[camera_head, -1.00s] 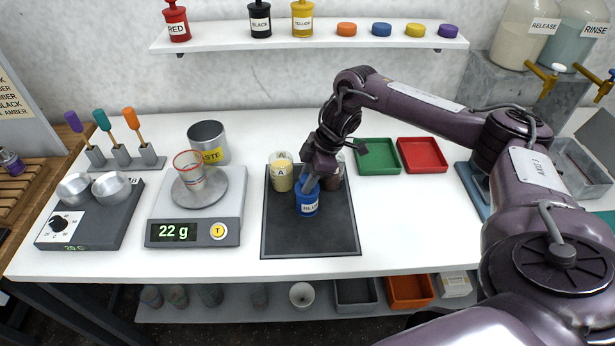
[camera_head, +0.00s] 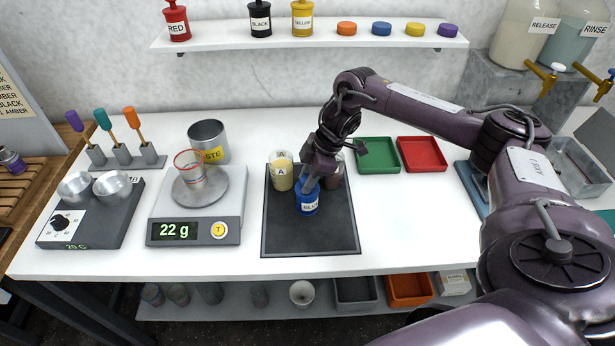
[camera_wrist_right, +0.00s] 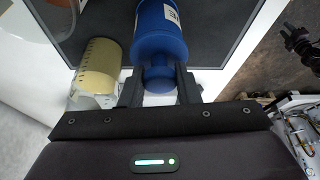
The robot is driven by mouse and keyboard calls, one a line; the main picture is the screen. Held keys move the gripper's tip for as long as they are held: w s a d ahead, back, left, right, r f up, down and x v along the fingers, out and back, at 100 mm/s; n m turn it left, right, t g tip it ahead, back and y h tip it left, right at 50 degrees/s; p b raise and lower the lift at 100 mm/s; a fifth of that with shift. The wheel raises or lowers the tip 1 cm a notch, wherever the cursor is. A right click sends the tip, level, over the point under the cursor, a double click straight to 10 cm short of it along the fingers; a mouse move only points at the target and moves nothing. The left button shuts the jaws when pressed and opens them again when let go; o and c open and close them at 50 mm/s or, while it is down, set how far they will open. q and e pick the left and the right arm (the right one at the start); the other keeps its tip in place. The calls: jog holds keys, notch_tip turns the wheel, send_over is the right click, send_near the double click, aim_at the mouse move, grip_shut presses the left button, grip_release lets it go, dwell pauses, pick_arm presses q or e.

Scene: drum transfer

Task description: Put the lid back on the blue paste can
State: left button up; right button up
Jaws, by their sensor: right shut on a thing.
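The blue paste can (camera_head: 307,206) stands upright on the dark mat (camera_head: 310,242), its label facing the front. My right gripper (camera_head: 309,184) is right above it, reaching down from behind, and covers part of its top. In the right wrist view, the gripper (camera_wrist_right: 158,92) is shut on the narrow blue knob of the lid (camera_wrist_right: 158,78), with a finger on each side. The lid lies in line with the can body (camera_wrist_right: 158,32) and appears to meet it. I cannot tell whether it is fully seated. My left gripper is not in view.
A scale (camera_head: 198,228) with a cup is at left. Green (camera_head: 377,155) and red (camera_head: 422,155) trays lie behind right. The mat's front is clear.

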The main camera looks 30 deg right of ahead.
dwell(0.7)
dwell(0.3)
jog(key=o, duration=1.5)
jog(key=shift+p, duration=0.3)
jog(key=shift+r+p, duration=3.35)
jog(key=shift+r, duration=0.2)
jog(key=shift+c, duration=0.3)
grip_shut()
